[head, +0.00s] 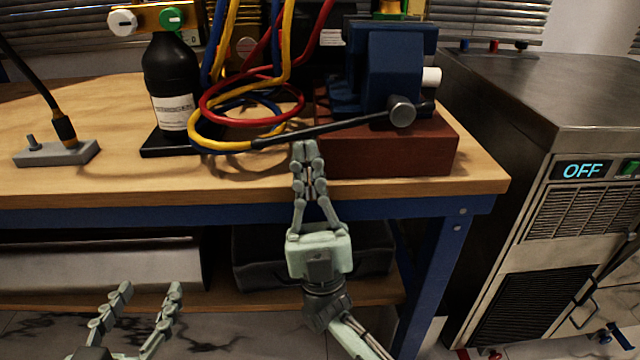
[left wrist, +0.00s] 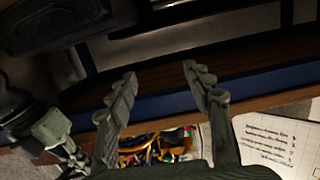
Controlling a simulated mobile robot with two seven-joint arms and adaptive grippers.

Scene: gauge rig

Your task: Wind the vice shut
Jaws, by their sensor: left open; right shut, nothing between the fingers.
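The blue vice (head: 390,65) stands on a red-brown block (head: 390,155) at the bench's right end. Its round grey screw head (head: 401,111) faces me, with a long dark handle bar (head: 340,124) running through it, mostly out to the left and slightly downward. The jaw gap is not clear from here. My right gripper (head: 305,148) is shut and empty, its fingertips just below the bar's left half; I cannot tell whether they touch it. My left gripper (head: 152,288) is open and empty, low in front of the bench. It shows open in the left wrist view (left wrist: 160,72).
Red, yellow and blue hoses (head: 245,115) hang and loop close to the bar's left end. A black bottle (head: 172,85) and a grey base with a lever (head: 57,152) stand further left. A metal cabinet reading OFF (head: 545,95) stands right of the bench.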

